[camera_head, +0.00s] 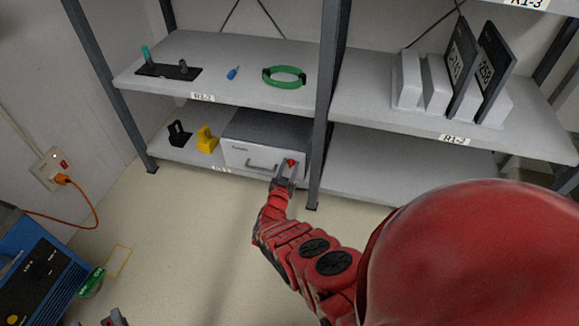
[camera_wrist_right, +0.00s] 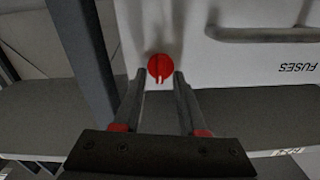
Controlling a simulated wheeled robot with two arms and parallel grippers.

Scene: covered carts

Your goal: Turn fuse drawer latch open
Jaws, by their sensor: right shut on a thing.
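The grey fuse drawer box (camera_head: 258,131) sits on the lower shelf, its white front facing me, with a bar handle (camera_head: 262,166). The red round latch (camera_head: 291,162) is on the right part of that front. In the right wrist view the latch (camera_wrist_right: 160,67) shows a slot at its lower edge, and the drawer front (camera_wrist_right: 245,62) reads FUSES upside down. My right gripper (camera_head: 286,171) is at the latch, its fingertips (camera_wrist_right: 159,78) on either side, shut on it. Part of my left gripper (camera_head: 114,319) shows at the bottom edge; its jaw state is unclear.
A shelf post (camera_head: 325,90) stands close to the right of the drawer. A yellow item (camera_head: 207,140) and a black item (camera_head: 179,134) are left of it. A blue unit (camera_head: 38,275) stands lower left.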

